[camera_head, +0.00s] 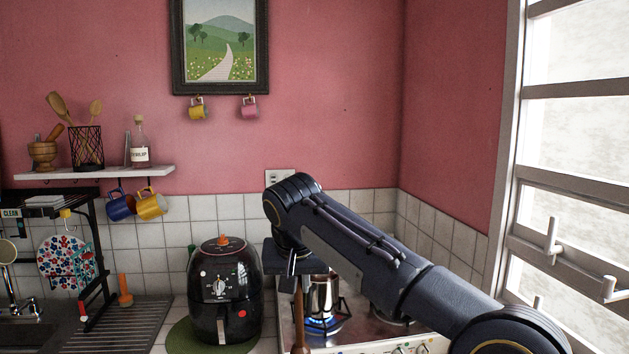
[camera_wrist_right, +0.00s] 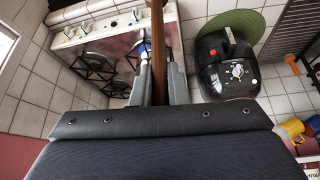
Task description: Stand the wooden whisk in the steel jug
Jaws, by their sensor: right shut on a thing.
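The wooden whisk (camera_head: 299,322) hangs roughly upright below my right gripper (camera_head: 293,272) in the head view. In the right wrist view the whisk (camera_wrist_right: 158,35) runs as a brown shaft between the fingers of my right gripper (camera_wrist_right: 161,85), which is shut on it; its far end leaves the frame. The steel jug (camera_head: 323,295) stands on the stove over a blue flame, just right of the whisk in the head view. The whisk looks outside the jug; the gap in depth is unclear. The gripper partly hides the jug's top. My left gripper is not in view.
A black air fryer (camera_head: 225,290) stands on a green mat (camera_head: 180,340) left of the stove (camera_head: 372,338). A window (camera_head: 570,150) is at right.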

